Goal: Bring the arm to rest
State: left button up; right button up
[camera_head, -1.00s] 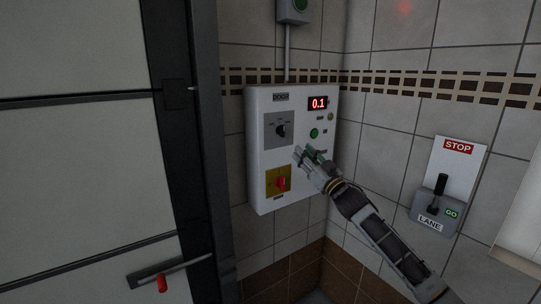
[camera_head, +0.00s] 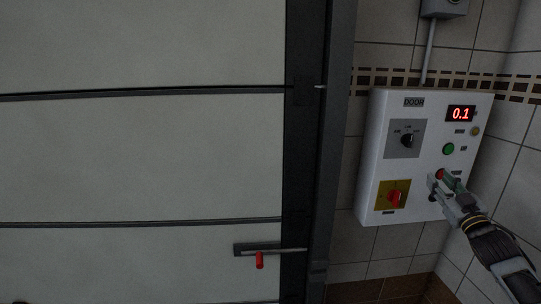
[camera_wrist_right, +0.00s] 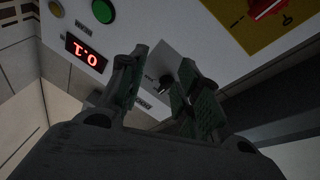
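My right gripper (camera_head: 440,180) is in front of the lower right part of the white door control panel (camera_head: 372,160). Its two fingers stand apart with nothing between them, as the right wrist view (camera_wrist_right: 163,58) also shows. A red button (camera_head: 440,174) shows close beside the fingertips; I cannot tell whether they touch it. The panel carries a lit display (camera_head: 461,114) reading 0.1, a green button (camera_head: 448,149), a black selector knob (camera_head: 407,140) and a red rotary switch (camera_head: 394,198) on a yellow plate. My left gripper is not in view.
A large pale panelled door (camera_head: 140,150) fills the left, with a dark frame (camera_head: 312,150) beside the panel. A bolt with a red handle (camera_head: 260,261) is low on the door. Tiled walls meet right of the panel. The space before the door looks clear.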

jog(key=d+f+g+h, duration=0.25)
jog(key=d+f, duration=0.45)
jog(key=f, duration=0.6)
jog(key=d+f+g+h, duration=0.25)
jog(key=d+f, duration=0.35)
jog(key=f, duration=0.7)
jog(key=s+f+m+g+y, duration=0.1)
jog(key=s+f+g, duration=0.35)
jog(key=f, duration=1.15)
jog(key=s+f+g, duration=0.2)
jog(key=s+f, duration=0.5)
jog(key=f, duration=0.9)
jog(key=s+a+f+g+y, duration=0.1)
jog(key=s+a+f+g, duration=0.1)
jog(key=s+a+f, duration=0.45)
jog(key=s+a+f+g, duration=0.2)
jog(key=s+a+f, duration=0.1)
jog(key=s+f, duration=0.7)
jog(key=s+a+f+g+y, duration=0.1)
jog(key=s+a+f+g, duration=0.1)
jog(key=s+a+f, duration=0.5)
jog(key=s+a+f+g+y, duration=0.1)
jog(key=s+a+f, duration=0.3)
jog(key=s+a, duration=0.6)
jog(key=s+a+f+g+y, duration=0.1)
jog(key=s+a+f, duration=0.4)
jog(key=s+a, duration=0.6)
jog(key=shift+s+a+f+g+y, duration=0.25)
jog(key=shift+s+g+y, duration=0.2)
jog(key=shift+s, duration=0.7)
